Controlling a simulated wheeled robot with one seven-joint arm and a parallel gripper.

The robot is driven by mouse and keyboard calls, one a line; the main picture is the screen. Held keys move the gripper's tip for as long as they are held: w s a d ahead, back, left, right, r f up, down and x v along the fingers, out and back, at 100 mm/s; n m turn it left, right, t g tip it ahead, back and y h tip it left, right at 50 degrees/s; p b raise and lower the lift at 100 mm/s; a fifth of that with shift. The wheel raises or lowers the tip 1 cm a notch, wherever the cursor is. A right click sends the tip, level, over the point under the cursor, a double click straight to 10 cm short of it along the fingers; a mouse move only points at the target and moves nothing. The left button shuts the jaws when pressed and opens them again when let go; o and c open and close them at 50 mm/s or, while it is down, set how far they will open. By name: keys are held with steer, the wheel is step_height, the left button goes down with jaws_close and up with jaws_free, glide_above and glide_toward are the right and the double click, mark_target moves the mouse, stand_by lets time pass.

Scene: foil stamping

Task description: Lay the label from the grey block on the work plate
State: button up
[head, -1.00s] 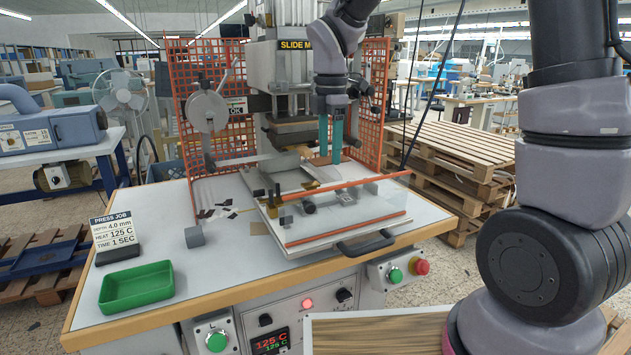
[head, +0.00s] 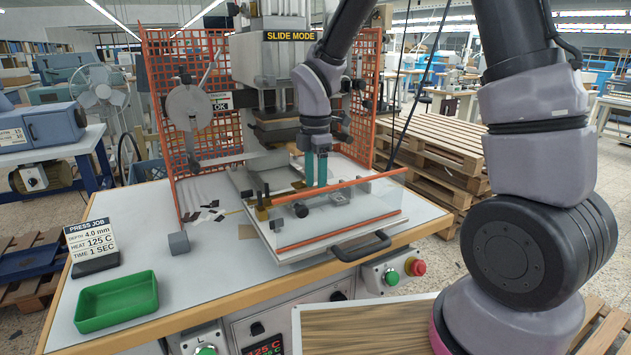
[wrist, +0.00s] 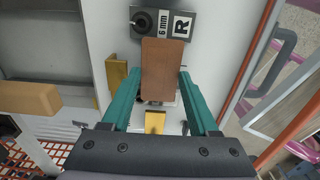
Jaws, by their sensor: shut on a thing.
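My gripper (wrist: 160,78) has two teal fingers shut on the sides of a flat brown label (wrist: 162,68). In the wrist view the label is over the pale work plate (wrist: 210,65), close to a brass stop (wrist: 117,85) on its left and another brass piece (wrist: 155,122) below it. I cannot tell whether the label touches the plate. In the head view my gripper (head: 316,172) points down behind the clear guard, over the work plate (head: 345,232); the label is not clear there. The grey block (head: 179,243) stands on the table to the left, with no label visible on it.
A block marked "6 mm R" (wrist: 163,22) lies just beyond the label. An orange-edged clear guard (head: 370,200) stands in front of the gripper. The press (head: 265,75) is behind. A green tray (head: 117,300) and a job sign (head: 90,240) are at the left.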

steer(key=shift+f, duration=0.2)
steer(key=o, duration=1)
steer(key=shift+r, duration=0.1)
step_height(320, 180, up, 12)
steer(key=s+d+r+m+t, duration=0.2)
steer(key=s+d+r+m, duration=0.2)
steer(key=m, duration=0.5)
steer(key=s+d+r+m+t+y, duration=0.1)
steer(key=s+d+r+m+t, duration=0.1)
steer(key=s+d+m, duration=0.3)
steer(key=s+d+r+m+t+y, duration=0.1)
steer(key=s+d+r+m+t, duration=0.2)
steer(key=d+m, duration=0.6)
step_height(320, 180, up, 3)
steer(key=s+m, duration=0.2)
steer(key=m, duration=0.1)
steer(key=shift+f+m, duration=0.2)
steer(key=shift+m, duration=0.2)
